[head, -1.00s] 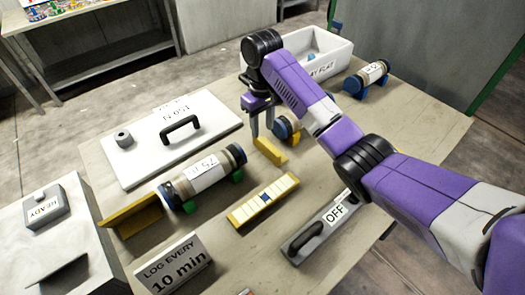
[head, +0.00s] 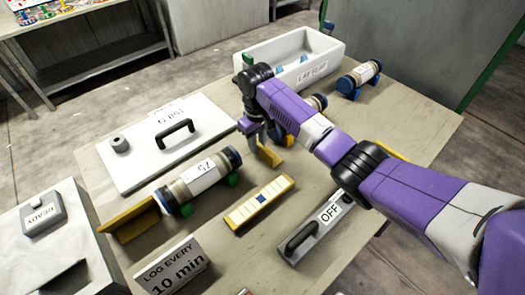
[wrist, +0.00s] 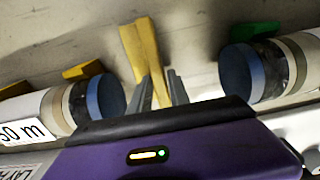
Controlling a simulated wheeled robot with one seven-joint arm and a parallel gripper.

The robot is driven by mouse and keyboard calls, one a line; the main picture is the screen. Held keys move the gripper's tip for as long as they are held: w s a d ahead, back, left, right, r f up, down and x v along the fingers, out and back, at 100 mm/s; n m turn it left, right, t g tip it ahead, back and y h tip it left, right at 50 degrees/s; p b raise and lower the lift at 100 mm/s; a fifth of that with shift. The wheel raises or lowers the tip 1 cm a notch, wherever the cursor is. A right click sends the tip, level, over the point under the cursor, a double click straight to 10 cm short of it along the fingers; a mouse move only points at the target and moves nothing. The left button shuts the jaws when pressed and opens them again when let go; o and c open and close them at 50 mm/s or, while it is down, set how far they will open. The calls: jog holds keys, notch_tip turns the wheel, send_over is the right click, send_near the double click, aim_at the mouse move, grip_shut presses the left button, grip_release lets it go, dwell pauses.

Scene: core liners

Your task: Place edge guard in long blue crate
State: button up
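A yellow angle-shaped piece (head: 269,156), which looks like the edge guard, is on the wooden table beside a core liner. My gripper (head: 258,142) is down at this piece, pointing at the table. In the wrist view the yellow piece (wrist: 147,55) runs between my two fingers (wrist: 161,90), which are apart; firm contact is not visible. Another yellow angle piece (head: 130,221) stands at the left end of the near core liner (head: 200,180). I see no long blue crate in either view.
A white tray marked LAY FLAT (head: 262,55) is at the back. More core liners (head: 358,77) rest on blue and green supports. A white lid with a black handle (head: 140,150), a yellow scale strip (head: 259,202), an OFF block (head: 315,230) and a log sign (head: 172,265) occupy the table.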

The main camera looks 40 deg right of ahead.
grip_shut()
jog(key=shift+r, duration=0.1)
